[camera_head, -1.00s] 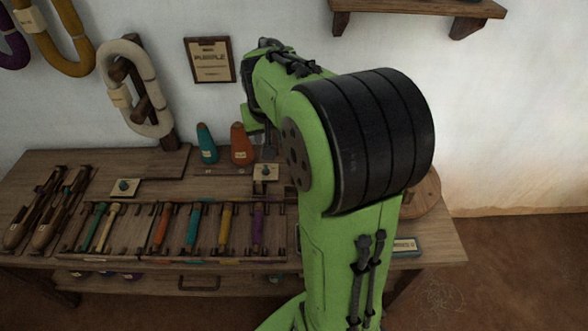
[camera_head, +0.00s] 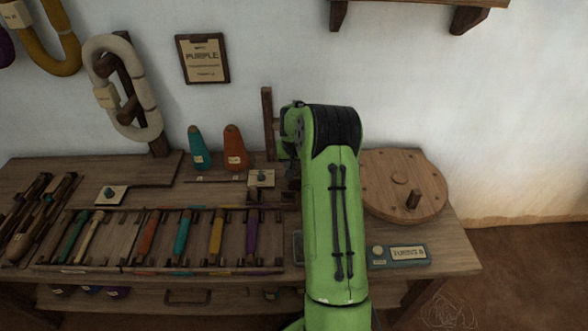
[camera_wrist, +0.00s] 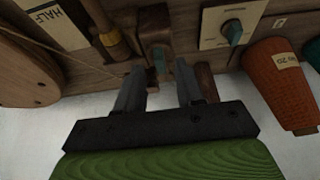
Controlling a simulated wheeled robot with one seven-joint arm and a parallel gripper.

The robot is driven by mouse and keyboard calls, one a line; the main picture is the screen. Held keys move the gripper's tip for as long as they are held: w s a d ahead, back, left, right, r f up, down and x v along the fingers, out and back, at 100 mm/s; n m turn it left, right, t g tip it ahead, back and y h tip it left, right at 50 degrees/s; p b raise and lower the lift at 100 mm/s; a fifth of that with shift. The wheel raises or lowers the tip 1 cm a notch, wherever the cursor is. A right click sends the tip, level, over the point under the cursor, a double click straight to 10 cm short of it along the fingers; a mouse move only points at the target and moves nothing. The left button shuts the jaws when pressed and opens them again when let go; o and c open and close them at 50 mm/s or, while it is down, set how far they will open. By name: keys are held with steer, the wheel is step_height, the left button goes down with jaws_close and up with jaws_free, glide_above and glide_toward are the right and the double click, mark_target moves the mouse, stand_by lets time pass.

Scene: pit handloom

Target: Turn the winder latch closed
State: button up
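The winder latch appears to be a small brown wooden piece (camera_wrist: 156,40) on the bench in the wrist view, just beyond and between my fingertips. My gripper (camera_wrist: 160,72) is open, with a clear gap between its two dark fingers. I cannot tell whether either finger touches the wooden piece. In the head view my green arm hides the gripper and this piece. The round wooden disc (camera_head: 385,178) with a peg lies to the right of my arm; its edge also shows at the left of the wrist view (camera_wrist: 25,75).
A plate with a teal knob (camera_head: 262,178) and an orange cone (camera_head: 235,148) stand left of my arm. An upright wooden post (camera_head: 268,120) stands close beside it. A rack of coloured shuttles (camera_head: 170,238) fills the bench front. A labelled teal box (camera_head: 405,256) lies at right.

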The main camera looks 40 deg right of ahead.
steer(key=shift+x, duration=0.85)
steer(key=shift+c, duration=0.3)
jaws_close()
